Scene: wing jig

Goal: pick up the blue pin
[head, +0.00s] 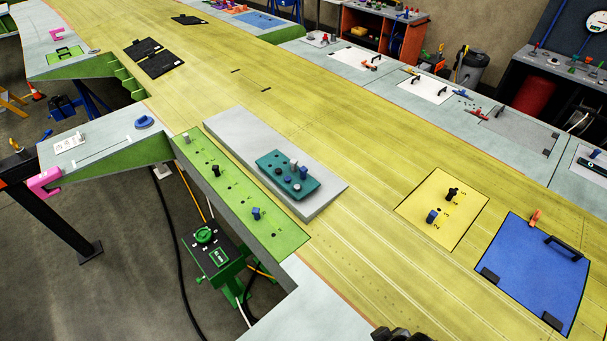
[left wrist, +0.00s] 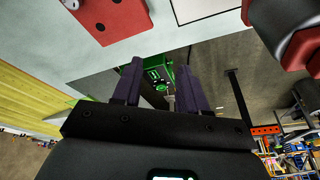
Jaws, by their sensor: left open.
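A blue pin (head: 256,213) stands on the green strip (head: 225,185) at the near edge of the wing panel. Another blue pin (head: 432,216) stands on the yellow numbered plate (head: 420,203) further right. Small blue and grey pins also stand on the teal block (head: 270,161). My left gripper (left wrist: 160,72) is open and empty in the left wrist view, its two purple fingers apart; a green stand shows far below between them. No blue pin is recognisable in that view. My left gripper is not seen in the head view, and my right gripper is in neither view.
The teal block sits on a grey sloped slab (head: 235,130). A dark pin (head: 451,194) stands beside the blue one on the yellow plate. A blue panel with a handle (head: 535,265) lies at right. A red plate with holes (left wrist: 112,15) is near my left gripper.

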